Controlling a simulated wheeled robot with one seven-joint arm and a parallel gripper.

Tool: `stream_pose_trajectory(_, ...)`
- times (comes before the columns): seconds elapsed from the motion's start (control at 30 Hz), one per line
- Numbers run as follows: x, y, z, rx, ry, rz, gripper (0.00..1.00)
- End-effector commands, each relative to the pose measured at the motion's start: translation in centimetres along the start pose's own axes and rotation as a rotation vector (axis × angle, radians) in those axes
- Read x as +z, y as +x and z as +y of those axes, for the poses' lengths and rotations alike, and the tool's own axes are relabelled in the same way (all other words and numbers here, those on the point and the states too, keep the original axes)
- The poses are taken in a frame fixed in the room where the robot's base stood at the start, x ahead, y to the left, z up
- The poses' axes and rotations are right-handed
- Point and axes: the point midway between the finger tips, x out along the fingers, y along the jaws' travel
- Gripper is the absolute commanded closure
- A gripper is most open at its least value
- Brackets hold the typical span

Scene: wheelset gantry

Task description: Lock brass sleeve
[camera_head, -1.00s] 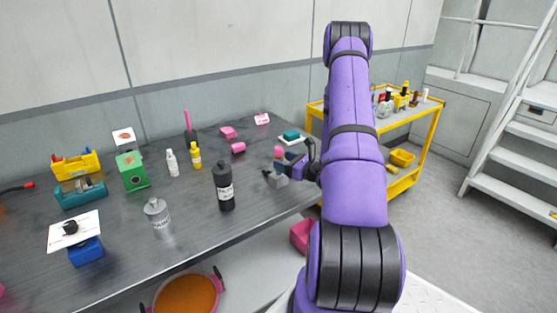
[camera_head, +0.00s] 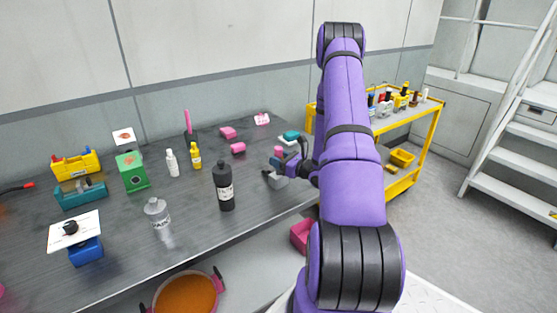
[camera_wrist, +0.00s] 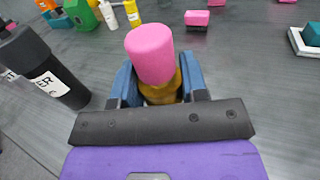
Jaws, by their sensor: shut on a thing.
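In the wrist view a brass sleeve (camera_wrist: 164,94) stands between the two blue fingers of my gripper (camera_wrist: 158,80), with a pink cylinder (camera_wrist: 151,53) directly above it. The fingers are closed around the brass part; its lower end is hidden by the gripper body. In the head view my gripper (camera_head: 281,162) is at the right end of the bench, just above a grey block (camera_head: 277,181). The pink cylinder (camera_head: 278,151) shows at its fingers. The brass sleeve is hidden there, and I cannot tell whether it touches the grey block.
A black bottle (camera_head: 224,186) stands left of my gripper on the dark bench (camera_head: 120,262). Pink blocks (camera_head: 238,148) and a teal block on a white tray (camera_head: 290,136) lie behind. A yellow cart (camera_head: 409,150) stands at the right. The bench between bottle and gripper is clear.

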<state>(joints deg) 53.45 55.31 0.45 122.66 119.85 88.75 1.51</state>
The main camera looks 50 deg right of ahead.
Motion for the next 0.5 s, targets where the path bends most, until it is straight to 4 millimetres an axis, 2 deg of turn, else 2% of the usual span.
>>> stream_pose_trajectory(0.2, -1.9, -0.1, 0.0, -0.001, 0.005, 0.003, 1.00)
stream_pose_trajectory(0.47, -2.1, -0.1, 0.1, -0.001, 0.004, 0.007, 1.00)
stream_pose_trajectory(0.5, -2.2, -0.1, 0.1, -0.001, 0.004, 0.007, 0.55)
